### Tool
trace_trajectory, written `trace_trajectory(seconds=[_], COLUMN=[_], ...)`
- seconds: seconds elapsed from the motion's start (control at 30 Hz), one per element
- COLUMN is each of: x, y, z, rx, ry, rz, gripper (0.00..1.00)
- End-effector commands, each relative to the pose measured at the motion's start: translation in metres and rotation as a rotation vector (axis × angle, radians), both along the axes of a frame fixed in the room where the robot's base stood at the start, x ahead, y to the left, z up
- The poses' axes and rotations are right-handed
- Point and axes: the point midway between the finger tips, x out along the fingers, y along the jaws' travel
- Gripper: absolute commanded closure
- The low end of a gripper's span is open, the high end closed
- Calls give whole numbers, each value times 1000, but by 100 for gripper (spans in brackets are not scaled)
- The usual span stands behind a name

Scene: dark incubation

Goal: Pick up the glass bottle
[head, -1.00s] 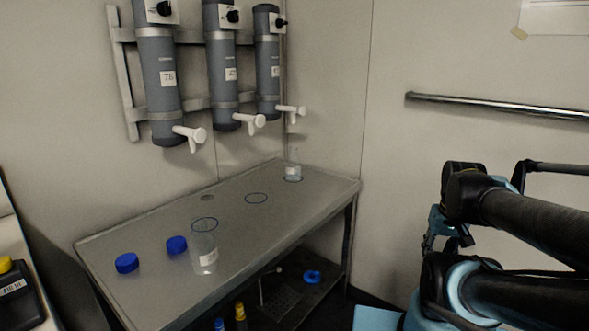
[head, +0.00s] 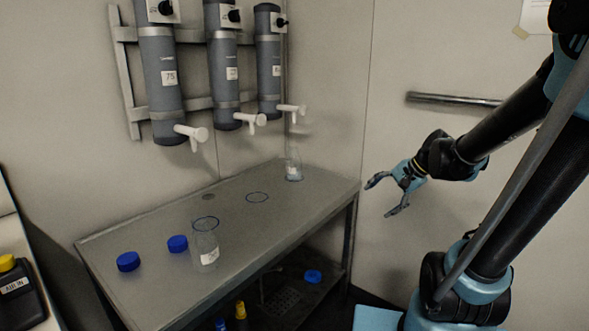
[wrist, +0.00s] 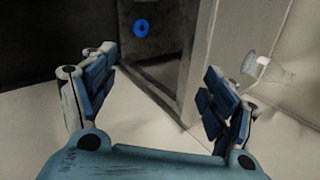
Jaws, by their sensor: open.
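Two clear glass bottles with white labels stand upright on the grey metal table (head: 240,225). The near glass bottle (head: 206,250) is at the front edge, beside two blue caps. The far glass bottle (head: 293,168) is at the back right corner. My gripper (head: 381,198) is open and empty, to the right of the table and apart from both bottles. In the wrist view, its spread fingers (wrist: 158,75) have nothing between them. A clear labelled bottle (wrist: 268,70) shows there at the right, beyond the right finger; it is probably the far one.
Blue caps (head: 128,261) (head: 178,244) lie at the table's left. Grey cylinders with white taps (head: 195,133) hang above the table. A lower shelf holds a blue ring-like item (head: 313,276) and yellow-topped item (head: 240,310). A metal rail (head: 450,99) is on the right wall.

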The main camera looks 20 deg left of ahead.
Motion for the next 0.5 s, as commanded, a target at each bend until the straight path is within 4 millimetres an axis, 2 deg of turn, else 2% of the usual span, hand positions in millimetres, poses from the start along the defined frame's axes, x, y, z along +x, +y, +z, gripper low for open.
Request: trace_trajectory(seconds=[0.1, 0.5], x=[27, 106], y=[23, 92], z=[6, 16], rx=[106, 460], ry=[48, 270], rz=[-63, -252], gripper=[21, 21])
